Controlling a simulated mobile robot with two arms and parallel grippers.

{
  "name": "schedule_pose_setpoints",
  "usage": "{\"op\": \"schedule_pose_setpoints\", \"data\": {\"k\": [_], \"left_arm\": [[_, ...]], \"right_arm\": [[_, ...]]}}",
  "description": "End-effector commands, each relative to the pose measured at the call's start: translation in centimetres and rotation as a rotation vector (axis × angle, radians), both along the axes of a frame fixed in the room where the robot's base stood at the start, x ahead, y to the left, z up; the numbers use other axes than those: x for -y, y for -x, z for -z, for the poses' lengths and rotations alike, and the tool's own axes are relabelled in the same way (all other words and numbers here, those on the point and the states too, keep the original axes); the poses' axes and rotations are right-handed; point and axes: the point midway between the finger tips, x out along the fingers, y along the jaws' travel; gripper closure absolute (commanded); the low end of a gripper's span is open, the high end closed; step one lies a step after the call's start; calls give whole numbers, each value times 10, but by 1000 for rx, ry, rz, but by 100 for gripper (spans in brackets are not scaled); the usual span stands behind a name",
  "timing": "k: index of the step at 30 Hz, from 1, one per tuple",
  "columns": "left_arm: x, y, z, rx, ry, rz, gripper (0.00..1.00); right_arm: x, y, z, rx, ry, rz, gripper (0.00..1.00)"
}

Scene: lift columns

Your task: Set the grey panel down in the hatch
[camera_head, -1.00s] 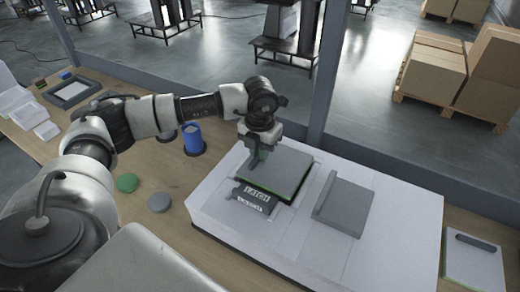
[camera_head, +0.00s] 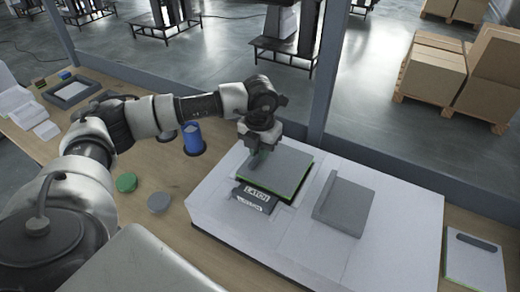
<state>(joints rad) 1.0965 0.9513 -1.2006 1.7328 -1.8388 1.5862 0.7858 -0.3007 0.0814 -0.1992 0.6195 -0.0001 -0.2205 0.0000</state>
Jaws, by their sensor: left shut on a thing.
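The grey panel (camera_head: 280,172) is a flat square plate at the white housing (camera_head: 215,212), left of its middle. It lies over the hatch, with a green edge and a dark gap showing along its right and near sides. I cannot tell whether it is seated or slightly raised. My left gripper (camera_head: 260,156) is shut on the panel's far left edge, with its fingers pointing down. A dark latch plate labelled LATCH (camera_head: 254,198) is at the panel's near side. The hatch interior is mostly hidden under the panel. My right gripper is out of view.
A second grey plate with a raised edge (camera_head: 345,207) lies on the housing to the right. A white board (camera_head: 474,265) lies far right. A grey post stands behind.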

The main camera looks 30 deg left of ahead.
Motion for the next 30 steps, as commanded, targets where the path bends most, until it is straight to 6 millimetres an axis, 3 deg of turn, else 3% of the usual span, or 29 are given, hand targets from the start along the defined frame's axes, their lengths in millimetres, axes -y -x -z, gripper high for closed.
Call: {"op": "schedule_pose_setpoints", "data": {"k": [30], "left_arm": [[0, 0, 4, 1, 1, 1, 100]], "right_arm": [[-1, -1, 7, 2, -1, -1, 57]]}}
